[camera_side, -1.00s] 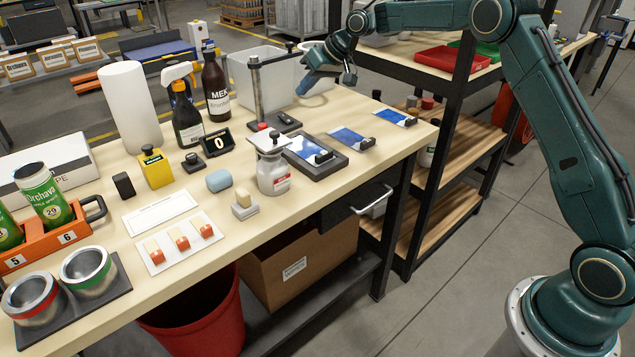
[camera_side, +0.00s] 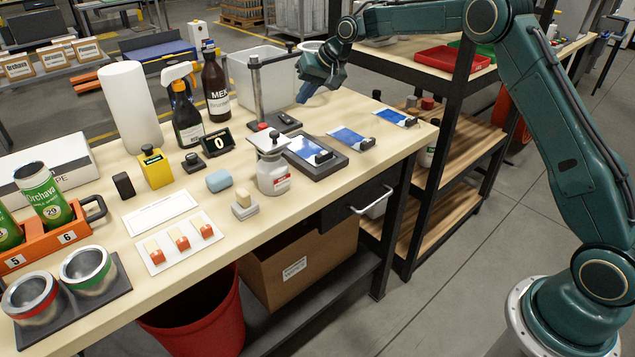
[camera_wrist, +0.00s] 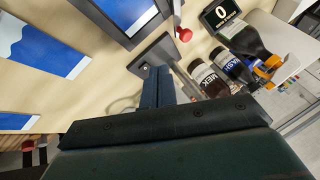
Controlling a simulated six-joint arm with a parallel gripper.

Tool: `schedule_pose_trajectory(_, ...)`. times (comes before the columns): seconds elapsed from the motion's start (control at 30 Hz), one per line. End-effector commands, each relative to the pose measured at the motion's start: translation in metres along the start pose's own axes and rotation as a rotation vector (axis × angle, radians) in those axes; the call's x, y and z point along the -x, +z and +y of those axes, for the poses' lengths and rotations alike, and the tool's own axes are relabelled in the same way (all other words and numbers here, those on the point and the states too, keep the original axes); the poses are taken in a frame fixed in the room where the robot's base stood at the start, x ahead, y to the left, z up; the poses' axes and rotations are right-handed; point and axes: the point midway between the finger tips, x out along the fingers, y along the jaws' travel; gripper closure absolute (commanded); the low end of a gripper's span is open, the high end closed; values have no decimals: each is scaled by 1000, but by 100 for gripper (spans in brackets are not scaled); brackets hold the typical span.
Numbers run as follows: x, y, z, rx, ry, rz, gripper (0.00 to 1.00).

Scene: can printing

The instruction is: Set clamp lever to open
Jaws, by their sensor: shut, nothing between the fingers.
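The base also shows in the wrist view (camera_wrist: 150,52). I cannot make out for sure which part is the clamp lever, or its position. My gripper (camera_side: 302,98) is shut and empty, pointing down to the right of the post and apart from it. In the wrist view its closed fingers (camera_wrist: 158,72) overlap the base in the picture; no contact can be made out.
A red knob (camera_side: 262,126) is near the post. A dark fixture with a blue plate (camera_side: 303,147) and other blue plates (camera_side: 347,138) lie in front. A white bin (camera_side: 272,78) stands behind; bottles (camera_side: 215,90) and a counter display (camera_side: 218,142) are left.

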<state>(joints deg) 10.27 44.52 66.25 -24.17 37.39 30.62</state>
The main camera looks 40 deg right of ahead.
Motion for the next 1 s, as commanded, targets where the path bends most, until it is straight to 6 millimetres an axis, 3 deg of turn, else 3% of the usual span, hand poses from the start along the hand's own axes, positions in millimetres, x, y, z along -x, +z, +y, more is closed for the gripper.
schedule_pose_trajectory(0.57,-79,1,0,1,0,-2,100)
schedule_pose_trajectory(0.7,-88,2,-17,4,-1,-2,100)
schedule_pose_trajectory(1.0,-98,3,-32,2,1,-1,100)
